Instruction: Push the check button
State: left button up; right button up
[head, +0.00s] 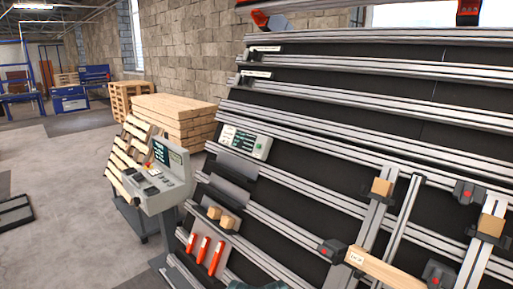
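A grey control console (160,183) stands on a stand at the left, beside the sloped black gantry bed. It has a lit screen (161,152) and a sloped face with several small keys or buttons, too small to read. A white panel (245,142) with dark rows and green marks is fixed on the gantry bed, right of the console. I cannot tell which of the small controls is the check button. Neither of my grippers shows in this view.
The gantry bed carries long metal rails (380,102), red-handled tools (204,252), wooden blocks (381,187) and a wooden board (383,270) at the lower right. Stacked pallets (172,118) stand behind the console. Grey floor (60,170) is open at the left.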

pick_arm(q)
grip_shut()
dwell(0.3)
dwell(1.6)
